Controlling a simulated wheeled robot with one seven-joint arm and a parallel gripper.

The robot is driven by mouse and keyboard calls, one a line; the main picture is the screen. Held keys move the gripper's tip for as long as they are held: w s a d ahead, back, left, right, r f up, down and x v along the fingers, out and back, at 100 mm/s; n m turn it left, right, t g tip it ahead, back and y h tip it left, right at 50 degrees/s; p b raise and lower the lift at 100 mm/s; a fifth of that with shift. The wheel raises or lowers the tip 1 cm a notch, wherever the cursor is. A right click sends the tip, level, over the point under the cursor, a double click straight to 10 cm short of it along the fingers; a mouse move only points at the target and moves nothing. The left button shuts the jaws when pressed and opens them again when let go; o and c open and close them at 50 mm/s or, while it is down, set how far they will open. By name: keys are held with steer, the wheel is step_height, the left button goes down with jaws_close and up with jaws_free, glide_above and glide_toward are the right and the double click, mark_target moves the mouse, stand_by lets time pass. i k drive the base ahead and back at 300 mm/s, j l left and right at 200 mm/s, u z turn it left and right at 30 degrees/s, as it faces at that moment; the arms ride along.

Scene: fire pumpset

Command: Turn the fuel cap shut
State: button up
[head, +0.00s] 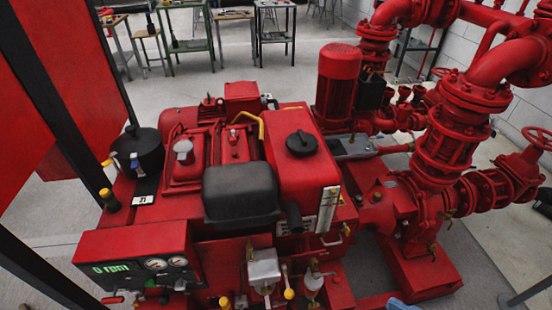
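The fuel cap appears to be the round black cap (301,143) with a raised grip bar, on top of the red box-shaped tank (300,180) in the middle of the head view. The cap sits on the tank's top face. I cannot tell from here whether it is fully turned shut. My gripper is not in view.
A dark grey box (240,192) stands beside the tank. A control panel (140,262) reads 0 rpm at the lower left. Red pipes and valves (460,120) fill the right. A small blue piece (400,304) at the bottom edge is unclear. Workbenches stand behind.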

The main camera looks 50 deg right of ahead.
mark_target(300, 143)
steer(key=k+l+u, duration=0.8)
steer(key=k, duration=0.1)
